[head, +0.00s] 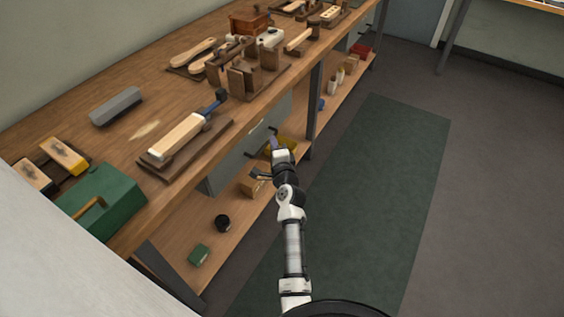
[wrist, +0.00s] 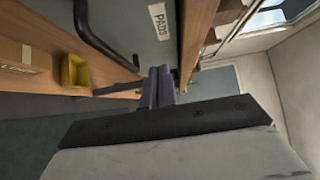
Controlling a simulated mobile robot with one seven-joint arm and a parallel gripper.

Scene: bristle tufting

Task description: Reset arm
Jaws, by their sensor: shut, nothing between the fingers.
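My arm reaches up from the lower middle of the head view, over the floor beside the bench. My gripper (head: 273,134) is at its far end, in front of the grey drawer unit under the benchtop. It also shows in the wrist view (wrist: 157,75), where its two purple fingers lie together with nothing between them. The fingertips point toward a grey drawer front (wrist: 128,28) labelled PADS. The picture does not settle whether they touch it. The rest of the gripper's surroundings are partly hidden by its own body.
The wooden workbench (head: 150,128) runs along the left, with brush blanks, a green box (head: 103,200) and a grey block (head: 116,106) on top. A yellow bin (wrist: 75,70) and a cardboard box sit on the lower shelf. The green mat (head: 375,180) and floor at right are clear.

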